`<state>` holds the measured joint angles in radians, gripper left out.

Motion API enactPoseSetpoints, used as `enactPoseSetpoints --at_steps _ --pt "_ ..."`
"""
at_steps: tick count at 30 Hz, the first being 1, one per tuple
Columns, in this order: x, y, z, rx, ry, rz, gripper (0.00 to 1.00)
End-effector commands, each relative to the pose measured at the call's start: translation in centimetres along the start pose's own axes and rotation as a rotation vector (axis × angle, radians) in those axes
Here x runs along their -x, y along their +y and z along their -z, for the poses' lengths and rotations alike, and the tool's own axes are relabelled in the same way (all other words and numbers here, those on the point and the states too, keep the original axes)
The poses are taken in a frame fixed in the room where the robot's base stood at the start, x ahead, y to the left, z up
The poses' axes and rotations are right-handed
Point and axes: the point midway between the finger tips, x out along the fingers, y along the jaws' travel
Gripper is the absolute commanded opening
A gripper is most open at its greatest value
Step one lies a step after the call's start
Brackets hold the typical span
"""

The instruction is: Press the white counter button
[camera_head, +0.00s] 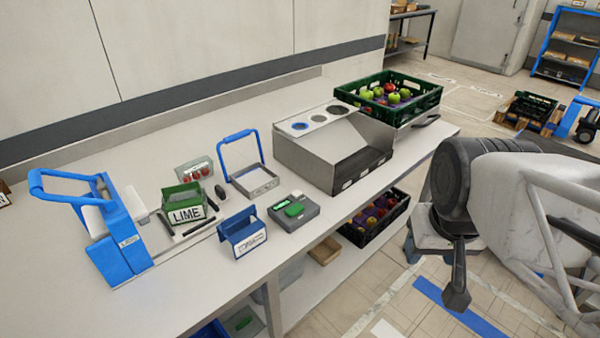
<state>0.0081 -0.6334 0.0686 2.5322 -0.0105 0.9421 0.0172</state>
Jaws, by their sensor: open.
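No button is plainly white and marked as a counter. On the sloped steel box (300,160) at the counter's middle, three round spots sit in a row on top: a blue one (300,126), a pale whitish one (319,118) and a dark one (337,110). I cannot tell whether these are buttons or openings. A grey box (282,217) with a green top piece (294,209) stands in front of it. My gripper (457,298) hangs at the lower right, beyond the counter's front edge, over the floor, apart from all these things. It holds nothing visible.
A green crate of apples (428,104) stands behind the steel box. A blue-handled press (125,245), a green LIME box (187,205), a blue labelled box (240,235) and a blue-handled frame (250,182) fill the left. A dark fruit crate (350,235) sits on the lower shelf.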

Motion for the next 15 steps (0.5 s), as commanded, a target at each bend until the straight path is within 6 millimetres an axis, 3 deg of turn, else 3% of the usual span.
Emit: enactPoseSetpoints --at_steps 3,13,15 --pt "0.00 0.00 0.00 0.000 0.000 0.000 0.52" --pt "0.00 0.00 0.00 0.000 0.000 0.000 0.01" --pt "0.00 0.00 0.00 0.000 0.000 0.000 0.00"
